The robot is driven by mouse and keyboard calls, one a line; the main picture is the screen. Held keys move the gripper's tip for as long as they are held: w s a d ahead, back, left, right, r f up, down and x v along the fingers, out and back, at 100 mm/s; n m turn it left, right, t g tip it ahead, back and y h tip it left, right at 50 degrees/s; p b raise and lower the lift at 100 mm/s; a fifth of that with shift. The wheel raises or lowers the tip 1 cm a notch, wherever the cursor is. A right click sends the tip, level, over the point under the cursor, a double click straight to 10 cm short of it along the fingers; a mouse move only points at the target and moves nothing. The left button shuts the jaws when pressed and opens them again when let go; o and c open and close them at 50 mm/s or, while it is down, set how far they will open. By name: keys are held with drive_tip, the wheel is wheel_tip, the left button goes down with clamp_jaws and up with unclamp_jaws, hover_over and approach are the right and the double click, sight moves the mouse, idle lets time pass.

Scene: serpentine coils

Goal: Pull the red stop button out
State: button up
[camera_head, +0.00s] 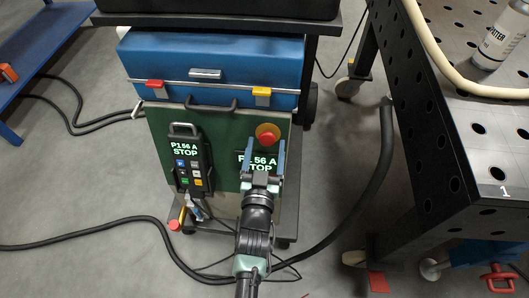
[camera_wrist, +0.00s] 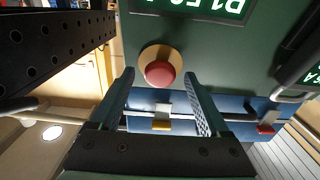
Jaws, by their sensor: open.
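The red stop button (camera_head: 267,134) sits on a round tan-yellow base on the green front panel (camera_head: 222,149) of a welding machine. In the wrist view the red button (camera_wrist: 160,73) shows upside down, between and beyond my fingertips. My gripper (camera_head: 262,160) is open and empty, with its two blue-grey fingers pointing at the panel around the button's line. In the wrist view my gripper (camera_wrist: 160,85) has a finger on each side of the button. Whether the fingertips reach level with the button I cannot tell. My fingers partly cover the lit display behind them.
A pendant (camera_head: 188,162) reading "P1 56 A STOP" hangs left on the panel. A blue toolbox (camera_head: 212,62) with red and yellow latches stands above. A perforated black table (camera_head: 440,130) stands right. Black cables and a thick hose (camera_head: 385,150) run over the floor.

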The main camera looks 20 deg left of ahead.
drive_tip(key=p+v, duration=0.1)
drive_tip(key=v, duration=1.2)
